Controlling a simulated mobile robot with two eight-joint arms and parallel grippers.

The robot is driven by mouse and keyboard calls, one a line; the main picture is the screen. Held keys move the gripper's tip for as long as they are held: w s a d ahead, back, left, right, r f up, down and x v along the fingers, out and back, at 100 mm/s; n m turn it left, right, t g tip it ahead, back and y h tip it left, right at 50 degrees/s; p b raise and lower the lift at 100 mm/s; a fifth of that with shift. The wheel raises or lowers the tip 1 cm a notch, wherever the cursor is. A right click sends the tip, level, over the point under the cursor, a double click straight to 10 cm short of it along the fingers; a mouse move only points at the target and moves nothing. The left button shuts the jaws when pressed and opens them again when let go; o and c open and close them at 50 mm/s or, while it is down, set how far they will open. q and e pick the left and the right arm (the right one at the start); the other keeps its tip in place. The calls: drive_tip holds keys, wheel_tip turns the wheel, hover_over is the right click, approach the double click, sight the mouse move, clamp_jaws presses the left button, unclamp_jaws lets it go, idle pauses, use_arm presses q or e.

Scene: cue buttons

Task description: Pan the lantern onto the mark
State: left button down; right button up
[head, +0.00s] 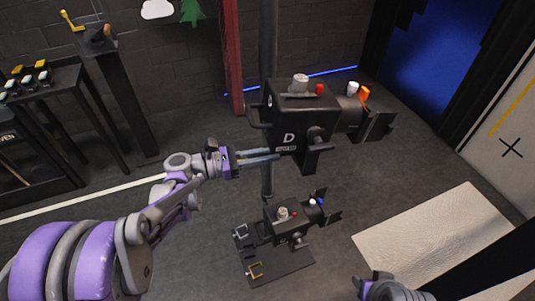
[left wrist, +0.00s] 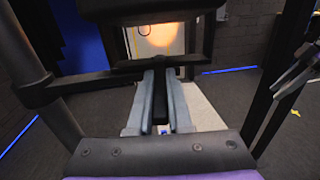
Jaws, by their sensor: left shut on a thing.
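The black lantern (head: 285,118) marked "D" stands on a dark upright pole (head: 268,182) in the head view, its flapped front (head: 377,128) facing right. My left gripper (head: 277,154) is shut on a dark part at the lantern's rear lower side; the exact grip is partly hidden. In the left wrist view its two grey fingers (left wrist: 160,98) reach a black bar of the lantern (left wrist: 85,86). A black cross mark (head: 512,148) is on the pale panel at the right. A warm light patch (left wrist: 162,38) shows in the wrist view. Part of my right arm shows at the bottom edge.
A smaller lantern (head: 288,222) stands low on a dark base plate (head: 280,268) with hooks. A pale mat (head: 425,235) lies on the floor at right. A bench with several coloured buttons (head: 28,80) and a post with a yellow lever (head: 70,20) stand at left.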

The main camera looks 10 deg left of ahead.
use_arm(q)
drive_tip(key=shift+s+d+n+t+y, duration=0.3)
drive_tip(key=shift+s+n+t+y, duration=0.25)
drive_tip(key=shift+n+t, duration=0.4)
drive_tip(key=c, duration=0.8)
unclamp_jaws()
drive_tip(key=shift+c, duration=0.2)
drive_tip(key=shift+a, duration=0.15)
drive_tip(key=b+v, duration=0.1)
drive_tip(key=v, duration=0.9)
drive_tip(key=shift+s, duration=0.3)
drive_tip(key=shift+a, duration=0.1)
